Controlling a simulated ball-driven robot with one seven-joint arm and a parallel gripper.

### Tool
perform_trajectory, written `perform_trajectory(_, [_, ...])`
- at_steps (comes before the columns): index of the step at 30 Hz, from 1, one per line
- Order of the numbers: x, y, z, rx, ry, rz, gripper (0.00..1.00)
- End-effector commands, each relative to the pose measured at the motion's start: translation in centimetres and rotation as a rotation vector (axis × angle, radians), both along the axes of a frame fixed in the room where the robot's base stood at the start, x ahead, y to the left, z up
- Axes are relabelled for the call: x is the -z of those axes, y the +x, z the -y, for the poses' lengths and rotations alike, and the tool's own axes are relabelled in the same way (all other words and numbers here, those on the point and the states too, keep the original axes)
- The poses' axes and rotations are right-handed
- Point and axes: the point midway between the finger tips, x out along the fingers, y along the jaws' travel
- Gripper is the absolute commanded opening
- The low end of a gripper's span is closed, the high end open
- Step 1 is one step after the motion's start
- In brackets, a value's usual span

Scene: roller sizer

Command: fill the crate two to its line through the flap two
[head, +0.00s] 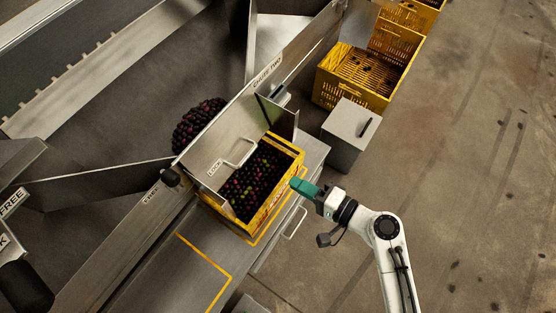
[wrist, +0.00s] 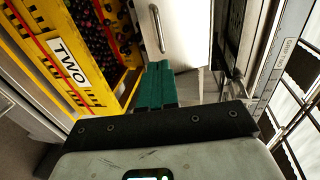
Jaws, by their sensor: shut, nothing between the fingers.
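Crate two (head: 292,150) is yellow and stands on a metal shelf under the chute, with dark berries and a few green ones inside. In the wrist view the crate (wrist: 88,98) bears a "TWO" label and a red line on its side. The flap (head: 212,150) is a grey metal plate with a bar handle above the crate; a pale panel with a handle in the wrist view (wrist: 185,35) looks like it. I cannot tell whether its lower edge is open. My gripper (head: 298,184), with green fingers, is shut and empty beside the crate's right side; it also shows in the wrist view (wrist: 156,72).
More dark fruit (head: 198,122) is heaped behind the flap. A grey box with a dark handle (head: 350,130) stands right of the shelf, and empty yellow crates (head: 368,75) stand beyond. A yellow outline (head: 205,258) marks the shelf at the front. Floor at right is mostly clear.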

Motion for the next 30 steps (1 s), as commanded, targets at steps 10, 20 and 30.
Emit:
perform_trajectory(10, [1.1, 3.6, -4.7, -0.007, -0.002, 0.002, 0.00])
perform_trajectory(20, [2.1, 7.2, -9.0, -0.005, -0.003, 0.003, 0.00])
perform_trajectory(30, [2.5, 8.3, -10.4, -0.004, -0.004, 0.001, 0.00])
